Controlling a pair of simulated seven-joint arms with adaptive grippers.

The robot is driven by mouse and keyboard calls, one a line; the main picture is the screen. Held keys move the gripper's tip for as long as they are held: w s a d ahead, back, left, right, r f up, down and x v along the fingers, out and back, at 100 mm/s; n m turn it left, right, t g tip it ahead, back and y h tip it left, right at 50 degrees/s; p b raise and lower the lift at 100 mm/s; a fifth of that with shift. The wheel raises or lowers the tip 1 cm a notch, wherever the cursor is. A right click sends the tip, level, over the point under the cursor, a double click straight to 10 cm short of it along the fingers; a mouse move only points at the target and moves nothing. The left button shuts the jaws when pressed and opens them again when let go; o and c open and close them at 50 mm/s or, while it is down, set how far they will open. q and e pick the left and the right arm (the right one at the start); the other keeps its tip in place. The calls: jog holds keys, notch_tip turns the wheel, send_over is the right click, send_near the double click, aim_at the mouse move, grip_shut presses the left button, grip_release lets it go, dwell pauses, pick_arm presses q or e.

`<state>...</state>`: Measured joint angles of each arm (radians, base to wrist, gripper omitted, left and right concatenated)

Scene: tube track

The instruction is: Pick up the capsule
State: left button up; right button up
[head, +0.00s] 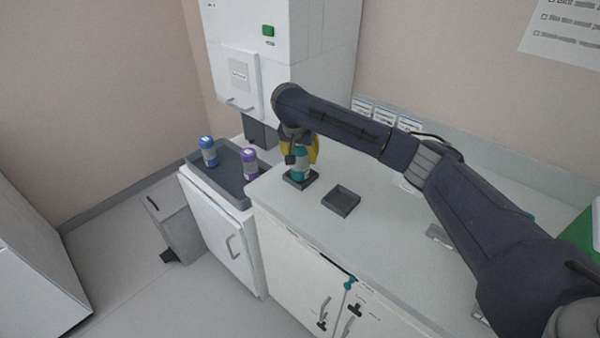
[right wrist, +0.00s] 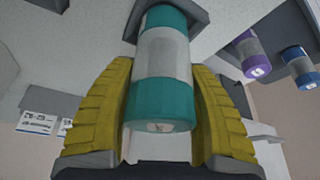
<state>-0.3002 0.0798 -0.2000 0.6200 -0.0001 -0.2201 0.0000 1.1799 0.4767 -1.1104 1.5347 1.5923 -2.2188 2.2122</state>
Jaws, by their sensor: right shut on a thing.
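A teal capsule with a pale middle band (head: 301,163) stands upright at a small dark square holder (head: 300,181) on the white counter. It also fills the middle of the right wrist view (right wrist: 162,70), with its far end at the dark holder (right wrist: 200,22). My right gripper (head: 303,152) has yellow fingers, and in the right wrist view they (right wrist: 162,100) lie on both sides of the capsule, shut on it. I cannot tell whether the capsule's base is still inside the holder. My left gripper is not in view.
A second, empty square holder (head: 341,200) sits on the counter to the right. A blue capsule (head: 208,151) and a purple capsule (head: 250,163) stand in a dark tray (head: 228,172) at left. A white wall cabinet (head: 275,60) hangs behind. The counter's front edge is clear.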

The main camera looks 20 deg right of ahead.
jog(key=c, duration=0.4)
jog(key=shift+o, duration=0.2)
notch_tip(320, 180, up, 20)
dwell(0.5)
dwell(0.4)
